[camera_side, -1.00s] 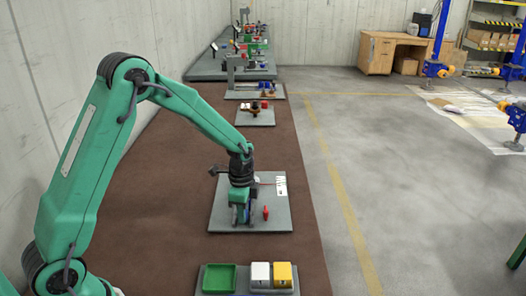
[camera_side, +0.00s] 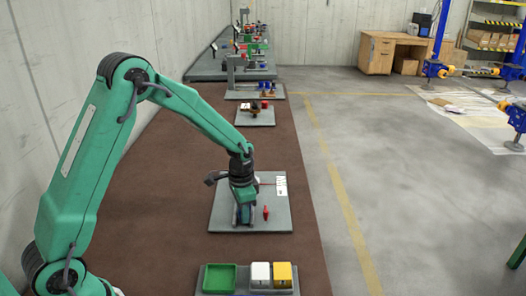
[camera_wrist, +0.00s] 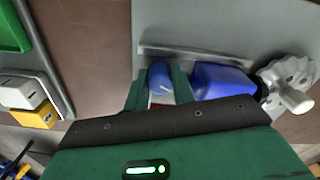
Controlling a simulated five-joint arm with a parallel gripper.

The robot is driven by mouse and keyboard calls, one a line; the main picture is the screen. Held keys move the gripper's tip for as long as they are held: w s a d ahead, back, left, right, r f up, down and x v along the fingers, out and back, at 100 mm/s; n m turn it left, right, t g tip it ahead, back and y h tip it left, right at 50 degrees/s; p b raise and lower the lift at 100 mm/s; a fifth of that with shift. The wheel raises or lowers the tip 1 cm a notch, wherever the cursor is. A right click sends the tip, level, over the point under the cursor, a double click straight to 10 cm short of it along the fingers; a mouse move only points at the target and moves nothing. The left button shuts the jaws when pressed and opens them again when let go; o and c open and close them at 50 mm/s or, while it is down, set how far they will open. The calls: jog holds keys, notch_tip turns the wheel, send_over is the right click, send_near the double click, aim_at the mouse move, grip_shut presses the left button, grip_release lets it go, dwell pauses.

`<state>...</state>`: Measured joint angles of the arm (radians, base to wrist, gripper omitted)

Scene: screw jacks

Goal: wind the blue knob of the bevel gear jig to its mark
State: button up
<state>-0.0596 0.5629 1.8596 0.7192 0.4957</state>
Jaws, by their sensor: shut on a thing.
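The bevel gear jig stands on a grey base plate (camera_side: 280,218) in the side view, mostly hidden behind my gripper (camera_side: 243,213). In the wrist view the blue knob (camera_wrist: 159,74) sits between the two green fingers of my gripper (camera_wrist: 160,88). The fingers are shut on it, and a pale line shows on its face. A larger blue block (camera_wrist: 222,80) lies to the right of the fingers, with a pale lobed handwheel (camera_wrist: 287,82) beyond it.
A small red piece (camera_side: 266,212) stands on the plate right of my gripper. In front are a green tray (camera_side: 219,279), a white block (camera_side: 260,274) and a yellow block (camera_side: 283,274). Another jig (camera_side: 255,110) stands farther back. Bare brown bench lies left of the plate.

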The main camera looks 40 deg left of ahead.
jog(key=shift+r, duration=0.1)
dwell(0.3)
jog(key=o, duration=1)
jog(key=m, duration=0.5)
jog(key=shift+m, duration=0.4)
jog(key=shift+r, duration=0.2)
notch_tip(320, 180, up, 7)
jog(key=shift+r, duration=0.1)
jog(key=shift+s+d+r+n+t, duration=0.4)
jog(key=shift+s+r+n+t, duration=0.4)
jog(key=shift+s+r+n, duration=1.45)
jog(key=shift+s+d+r+n+t, duration=0.45)
jog(key=shift+s+r+n+t, duration=0.35)
jog(key=shift+s+r, duration=2.7)
jog(key=shift+s+d+r+n+t, duration=0.6)
jog(key=shift+s+r+n, duration=1.05)
jog(key=shift+s, duration=2.4)
